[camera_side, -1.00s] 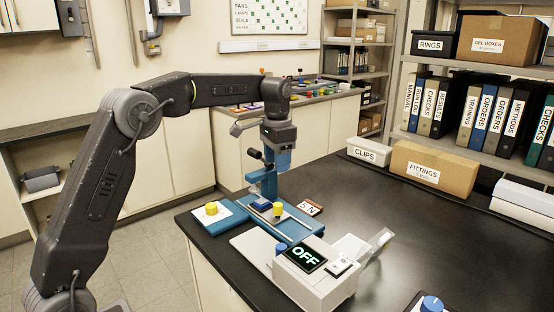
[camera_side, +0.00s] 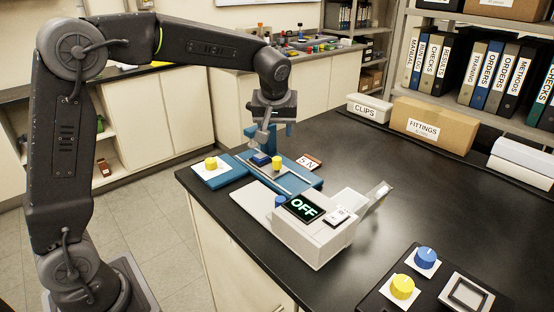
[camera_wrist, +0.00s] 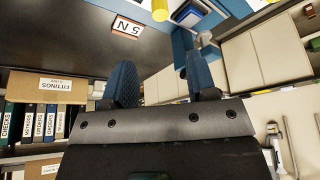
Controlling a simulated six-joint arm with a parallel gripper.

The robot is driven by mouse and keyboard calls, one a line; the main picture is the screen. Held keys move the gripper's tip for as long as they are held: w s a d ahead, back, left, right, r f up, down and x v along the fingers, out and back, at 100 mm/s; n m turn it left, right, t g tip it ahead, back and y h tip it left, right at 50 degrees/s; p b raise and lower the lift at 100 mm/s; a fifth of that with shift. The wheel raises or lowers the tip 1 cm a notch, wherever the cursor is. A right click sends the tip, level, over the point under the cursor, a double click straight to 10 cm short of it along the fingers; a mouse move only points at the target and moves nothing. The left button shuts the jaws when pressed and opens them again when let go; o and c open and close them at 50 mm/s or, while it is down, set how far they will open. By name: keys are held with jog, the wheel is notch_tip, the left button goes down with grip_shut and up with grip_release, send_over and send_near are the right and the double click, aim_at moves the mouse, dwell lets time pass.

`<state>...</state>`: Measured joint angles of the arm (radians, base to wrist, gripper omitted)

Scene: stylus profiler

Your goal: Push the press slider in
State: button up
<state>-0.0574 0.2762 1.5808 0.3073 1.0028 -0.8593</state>
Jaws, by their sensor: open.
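The press is a blue fixture with a flat base (camera_side: 305,176) on the black bench. It carries a dark blue block (camera_side: 261,158) and a yellow cylinder (camera_side: 277,163). A red-and-white "5 N" plaque (camera_side: 309,162) lies beside it and also shows in the wrist view (camera_wrist: 127,27). I cannot tell for sure which part is the slider. My gripper (camera_wrist: 162,82) has its two blue fingers apart with nothing between them. In the side view it hangs over the far end of the press, and its fingertips are hard to separate from the press there. I see no clear contact.
A white unit with an "OFF" screen (camera_side: 303,208) stands in front of the press. A yellow knob on a white plate (camera_side: 211,164) is at left. A dark panel with blue and yellow knobs (camera_side: 425,258) is at front right. The bench's right middle is clear.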

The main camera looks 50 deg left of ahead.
aim_at(277, 158)
jog(key=x, duration=1.3)
jog(key=shift+a+f, duration=0.1)
jog(key=shift+f, duration=0.05)
jog(key=shift+c, duration=0.2)
grip_shut()
